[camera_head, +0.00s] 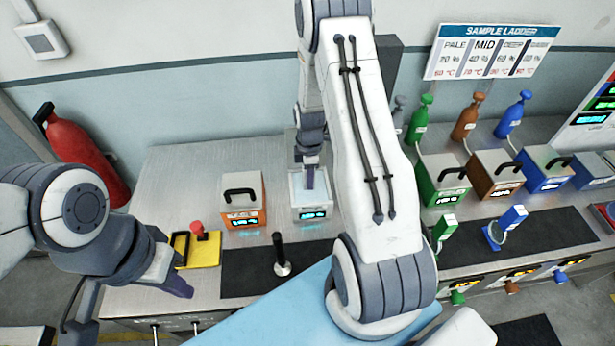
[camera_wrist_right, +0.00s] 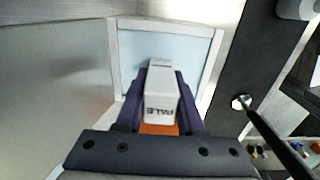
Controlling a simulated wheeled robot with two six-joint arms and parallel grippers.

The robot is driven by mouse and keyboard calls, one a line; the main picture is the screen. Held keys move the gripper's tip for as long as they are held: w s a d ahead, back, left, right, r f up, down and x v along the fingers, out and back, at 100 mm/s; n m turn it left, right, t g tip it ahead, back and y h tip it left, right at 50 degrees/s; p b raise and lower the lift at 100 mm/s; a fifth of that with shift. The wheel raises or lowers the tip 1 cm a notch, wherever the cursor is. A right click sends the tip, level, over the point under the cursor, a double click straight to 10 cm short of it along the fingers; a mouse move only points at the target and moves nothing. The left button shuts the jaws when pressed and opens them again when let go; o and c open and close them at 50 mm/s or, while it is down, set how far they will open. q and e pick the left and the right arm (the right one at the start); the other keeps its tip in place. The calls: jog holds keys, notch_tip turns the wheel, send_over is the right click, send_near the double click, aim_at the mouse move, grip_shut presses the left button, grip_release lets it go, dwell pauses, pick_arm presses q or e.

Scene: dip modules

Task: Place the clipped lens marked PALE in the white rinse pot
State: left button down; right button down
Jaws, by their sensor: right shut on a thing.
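My right gripper (camera_wrist_right: 158,105) is shut on a white clip (camera_wrist_right: 161,88) marked PALE. An orange part shows below the clip between the fingers; whether it is the lens is unclear. In the right wrist view the clip is in front of the square opening of the white rinse pot (camera_wrist_right: 217,70), with pale blue liquid inside. In the head view, my right gripper (camera_head: 309,178) points down over the white pot (camera_head: 310,212); the clip is hardly visible there, and its height over the liquid cannot be told. My left gripper (camera_head: 130,298) is open and empty at the left.
An orange pot with a black-handled lid (camera_head: 242,205) stands left of the white pot. Green (camera_head: 440,190), brown (camera_head: 492,178) and blue (camera_head: 545,172) lidded pots stand right.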

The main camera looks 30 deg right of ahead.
jog(key=shift+f, duration=0.25)
jog(key=c, duration=0.5)
grip_release()
jog(key=shift+r, duration=0.1)
jog(key=shift+r, duration=0.1)
